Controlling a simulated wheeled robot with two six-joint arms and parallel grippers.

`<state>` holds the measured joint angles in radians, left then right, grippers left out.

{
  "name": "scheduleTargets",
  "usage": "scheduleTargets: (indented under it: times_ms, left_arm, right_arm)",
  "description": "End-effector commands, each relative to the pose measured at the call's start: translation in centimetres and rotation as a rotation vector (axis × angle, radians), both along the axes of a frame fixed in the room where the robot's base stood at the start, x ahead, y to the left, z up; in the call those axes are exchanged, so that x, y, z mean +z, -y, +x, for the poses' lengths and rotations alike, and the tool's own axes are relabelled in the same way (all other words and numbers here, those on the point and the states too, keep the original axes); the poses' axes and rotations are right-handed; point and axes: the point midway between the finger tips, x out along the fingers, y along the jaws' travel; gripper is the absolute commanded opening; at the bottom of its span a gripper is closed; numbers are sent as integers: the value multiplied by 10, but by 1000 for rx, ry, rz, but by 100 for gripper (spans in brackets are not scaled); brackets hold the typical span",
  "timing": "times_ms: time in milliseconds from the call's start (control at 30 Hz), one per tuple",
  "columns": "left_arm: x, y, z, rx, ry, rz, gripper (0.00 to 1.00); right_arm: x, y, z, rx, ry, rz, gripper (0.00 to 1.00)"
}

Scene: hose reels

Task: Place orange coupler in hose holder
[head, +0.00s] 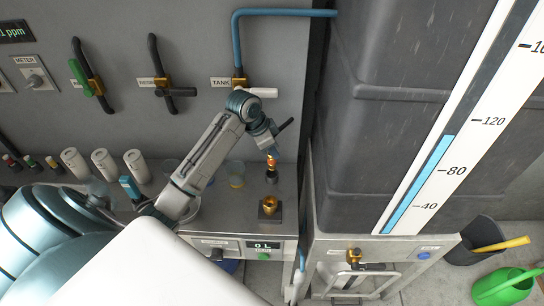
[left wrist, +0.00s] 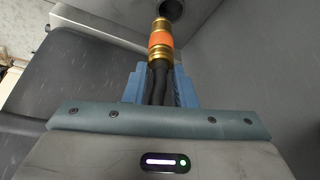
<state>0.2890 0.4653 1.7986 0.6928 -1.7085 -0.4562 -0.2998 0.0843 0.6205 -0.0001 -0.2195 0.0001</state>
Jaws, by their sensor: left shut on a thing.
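The orange coupler (head: 271,160), an orange band between brass ends, hangs below my left gripper (head: 268,146) over the bench. In the left wrist view the coupler (left wrist: 161,40) sits beyond the blue fingertips on a black hose (left wrist: 158,82). My left gripper (left wrist: 160,88) is shut on this hose just behind the coupler. A dark round opening (left wrist: 173,9) shows close to the coupler's tip. In the head view a small black upright piece (head: 271,177) is just under the coupler; I cannot tell whether they touch. It may be the hose holder. My right gripper is not in view.
A brass fitting on a dark block (head: 269,207) stands nearer on the metal bench (head: 232,214). Clear cups (head: 236,173) and white cylinders (head: 137,165) stand to the left. The wall has valves, including the TANK valve (head: 240,84). A large grey tank (head: 385,120) bounds the right side.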

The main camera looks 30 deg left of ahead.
Motion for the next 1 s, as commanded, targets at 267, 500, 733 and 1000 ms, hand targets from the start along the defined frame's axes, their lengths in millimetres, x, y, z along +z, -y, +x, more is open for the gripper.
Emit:
scheduleTargets:
  times_ms: [267,500,733,1000]
  left_arm:
    - [-27,-6,9,0,-2,-1,0]
    - [-55,-5,9,1,-4,-3,0]
    - [-70,-7,13,0,-1,-1,0]
    - [-72,-7,12,0,-1,-1,0]
  right_arm:
    - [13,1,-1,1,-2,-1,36]
    - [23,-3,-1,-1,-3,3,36]
    - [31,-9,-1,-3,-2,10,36]
    - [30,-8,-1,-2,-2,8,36]
